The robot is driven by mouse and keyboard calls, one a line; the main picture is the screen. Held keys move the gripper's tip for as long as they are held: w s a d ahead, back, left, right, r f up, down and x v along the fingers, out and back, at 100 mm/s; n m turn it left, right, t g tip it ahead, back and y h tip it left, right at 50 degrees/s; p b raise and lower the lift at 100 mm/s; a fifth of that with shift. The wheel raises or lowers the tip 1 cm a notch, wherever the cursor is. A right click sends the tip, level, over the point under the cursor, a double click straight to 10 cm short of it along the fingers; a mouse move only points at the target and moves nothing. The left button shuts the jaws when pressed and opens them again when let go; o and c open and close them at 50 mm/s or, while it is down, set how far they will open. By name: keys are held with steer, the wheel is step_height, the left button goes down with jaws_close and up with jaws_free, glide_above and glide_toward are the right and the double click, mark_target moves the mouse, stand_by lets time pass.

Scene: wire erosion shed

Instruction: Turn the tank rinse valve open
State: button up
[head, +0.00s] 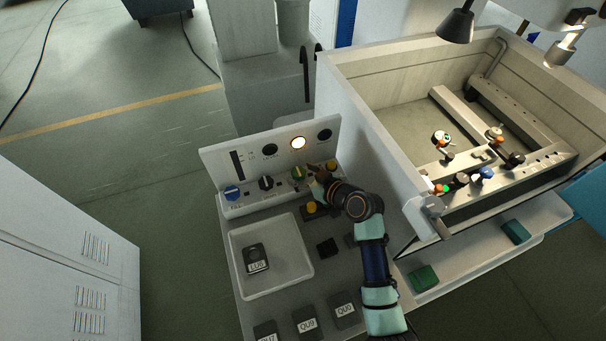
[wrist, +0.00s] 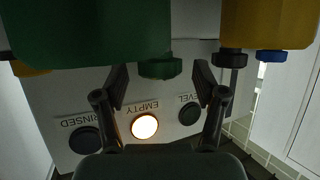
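A row of knobs sits on the control panel (head: 222,165) in the head view: a blue knob (head: 232,192), a black knob (head: 266,183), a green knob (head: 298,172) and a yellow one (head: 331,165). Their labels are too small to read, so I cannot tell which is the tank rinse valve. My gripper (head: 317,186) is by the green knob. In the wrist view my gripper (wrist: 161,80) is open, its two fingers apart with a green knob (wrist: 160,69) between or just beyond them. I cannot tell whether they touch it.
The EMPTY lamp (wrist: 144,126) is lit; the RINSED lamp (wrist: 85,140) and the level lamp (wrist: 189,112) are dark. A white tray (head: 236,262) holds a labelled dark block (head: 255,258). The machine tank (head: 345,75) stands close right of my arm.

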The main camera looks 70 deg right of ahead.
mark_target(303, 176)
steer(key=shift+r, duration=0.1)
step_height(303, 176, up, 10)
stand_by(0.4)
stand_by(0.5)
